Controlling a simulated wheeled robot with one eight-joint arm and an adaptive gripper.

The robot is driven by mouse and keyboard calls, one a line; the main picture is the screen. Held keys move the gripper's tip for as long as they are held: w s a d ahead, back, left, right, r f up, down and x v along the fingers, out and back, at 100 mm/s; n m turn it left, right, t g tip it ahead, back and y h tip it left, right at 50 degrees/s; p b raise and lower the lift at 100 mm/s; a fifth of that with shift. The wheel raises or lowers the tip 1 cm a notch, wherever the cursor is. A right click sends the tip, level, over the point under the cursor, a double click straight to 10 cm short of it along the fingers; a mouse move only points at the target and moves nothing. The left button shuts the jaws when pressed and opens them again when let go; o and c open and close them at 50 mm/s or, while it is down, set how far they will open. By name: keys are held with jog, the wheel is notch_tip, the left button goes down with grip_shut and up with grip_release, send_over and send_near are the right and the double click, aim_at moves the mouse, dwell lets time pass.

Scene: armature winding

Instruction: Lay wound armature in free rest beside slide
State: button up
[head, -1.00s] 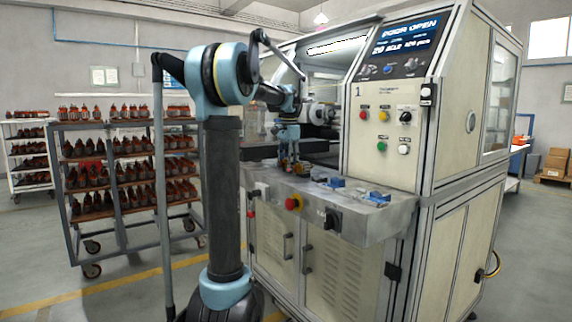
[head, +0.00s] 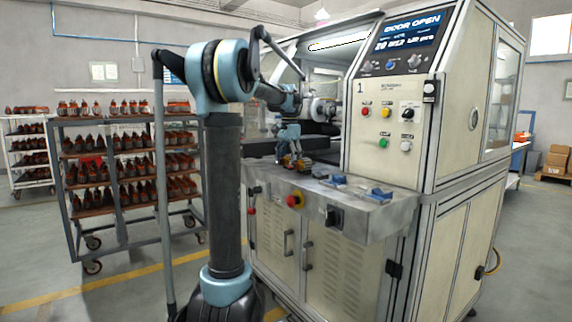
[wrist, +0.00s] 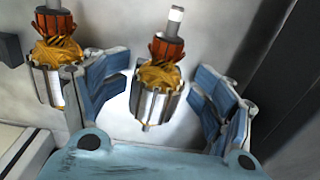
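My gripper (wrist: 165,105) is open in the wrist view, with a blue finger on each side of a wound armature (wrist: 157,75). Gaps show between this armature and both fingers. It has a grey shaft, a red-brown collar, copper windings and a pale slotted core. A second, similar armature (wrist: 58,55) is just left of the left finger, partly hidden by it. In the head view my gripper (head: 291,150) is low over the left end of the machine's front ledge (head: 345,215), with the armatures small beneath it. The rests under them and the slide are not clear.
Blue holders (head: 337,181) stand on the ledge to the right, with another blue holder (head: 379,194) near its right end. The machine's opening (head: 335,75) is behind my arm; its display (head: 408,35) reads door open. A rack of armatures (head: 125,165) stands left.

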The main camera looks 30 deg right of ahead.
jog(key=shift+r, duration=0.1)
notch_tip(320, 180, up, 12)
jog(key=shift+s+f, duration=0.1)
jog(key=shift+s, duration=0.05)
dwell(0.6)
jog(key=shift+a, duration=0.1)
dwell(0.6)
jog(key=s+a+f+n, duration=0.25)
jog(key=a+f, duration=0.25)
jog(key=a, duration=0.4)
jog(key=s+a+f+n+t, duration=0.1)
jog(key=s+a+f+n, duration=0.15)
jog(key=a+f, duration=0.45)
jog(key=s+a+f+n, duration=0.2)
jog(key=a+f+n, duration=0.15)
jog(key=a, duration=0.75)
jog(key=s+a+f+n, duration=0.3)
jog(key=s+a+f, duration=0.1)
jog(key=f, duration=0.3)
jog(key=s+a+f+n, duration=0.3)
jog(key=s+a+f, duration=0.2)
jog(key=f, duration=0.3)
jog(key=s+a+f+n+t, duration=0.1)
jog(key=s+a+f+n, duration=0.2)
jog(key=s+f, duration=0.4)
jog(key=shift+a+f, duration=0.75)
jog(key=shift+a, duration=0.15)
jog(key=shift+s, duration=0.1)
